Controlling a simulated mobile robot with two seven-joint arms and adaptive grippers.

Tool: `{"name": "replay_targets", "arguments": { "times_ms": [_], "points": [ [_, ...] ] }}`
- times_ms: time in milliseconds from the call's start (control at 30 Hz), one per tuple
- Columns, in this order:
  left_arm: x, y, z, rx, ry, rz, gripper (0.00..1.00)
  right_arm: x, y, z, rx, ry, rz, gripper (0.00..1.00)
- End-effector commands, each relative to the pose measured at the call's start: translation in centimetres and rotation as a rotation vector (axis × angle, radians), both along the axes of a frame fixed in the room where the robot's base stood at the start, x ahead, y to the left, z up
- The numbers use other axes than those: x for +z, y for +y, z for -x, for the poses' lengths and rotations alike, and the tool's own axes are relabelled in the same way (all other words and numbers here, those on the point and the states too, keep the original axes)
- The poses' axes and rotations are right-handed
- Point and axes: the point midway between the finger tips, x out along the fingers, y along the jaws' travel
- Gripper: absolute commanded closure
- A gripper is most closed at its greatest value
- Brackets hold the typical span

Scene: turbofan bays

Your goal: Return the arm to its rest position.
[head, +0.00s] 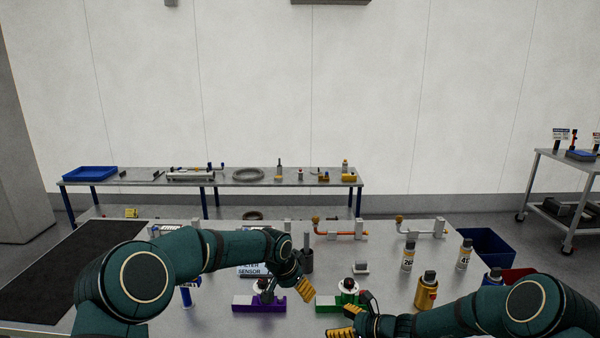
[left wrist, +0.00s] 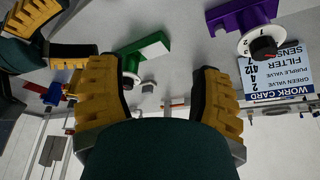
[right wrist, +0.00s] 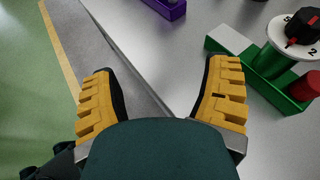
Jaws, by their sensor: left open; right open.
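My left gripper (head: 300,287) is open and empty above the table, between a purple valve (head: 258,305) and a green valve (head: 328,304). In the left wrist view its yellow fingers (left wrist: 160,88) are spread with nothing between them; the green valve (left wrist: 150,48) and purple valve (left wrist: 240,15) lie beyond. My right gripper (head: 350,322) is open near the table's front edge, just in front of the green valve. The right wrist view shows its fingers (right wrist: 160,88) apart and empty, with the green valve (right wrist: 268,75) to the right, apart from them.
A work card (left wrist: 275,78) lies near the purple valve. Bottles (head: 408,257), a gold canister (head: 426,292) and a blue bin (head: 487,246) are at right. A dark mat (head: 50,270) covers the left. A long bench (head: 225,178) stands behind; a cart (head: 565,180) at far right.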

Motion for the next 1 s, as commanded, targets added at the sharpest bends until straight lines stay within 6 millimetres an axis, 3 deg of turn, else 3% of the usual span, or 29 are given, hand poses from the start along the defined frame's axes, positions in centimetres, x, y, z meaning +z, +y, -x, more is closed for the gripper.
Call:
{"name": "replay_targets", "arguments": {
  "times_ms": [33,267,367,533,700,800,900,1000],
  "points": [
    [-2.0,0.0,1.2,0.005,0.025,0.016,0.34,-1.6,0.9,1.8,0.06,0.01,0.062,0.24],
    [-8.5,-0.1,6.4,0.07,0.109,0.121,0.34,-7.5,2.1,9.4,0.339,-0.01,0.366,0.24],
    [-11.8,0.4,9.6,0.129,0.157,0.172,0.34,-10.1,2.0,13.4,0.505,-0.05,0.523,0.24],
    [-17.6,2.2,17.1,0.3,0.252,0.256,0.34,-13.9,0.7,20.5,0.856,-0.213,0.813,0.24],
    [-21.7,5.1,25.2,0.519,0.329,0.294,0.34,-15.5,-0.3,25.8,1.185,-0.484,1.026,0.24],
    [-23.0,6.8,29.2,0.633,0.354,0.291,0.34,-15.6,-0.3,27.7,1.318,-0.648,1.098,0.24],
    [-23.6,8.1,32.0,0.713,0.367,0.282,0.34,-15.4,0.1,28.9,1.402,-0.78,1.134,0.24],
    [-23.8,8.8,33.6,0.761,0.371,0.274,0.34,-15.2,0.3,29.6,1.443,-0.859,1.152,0.24]
  ]
}}
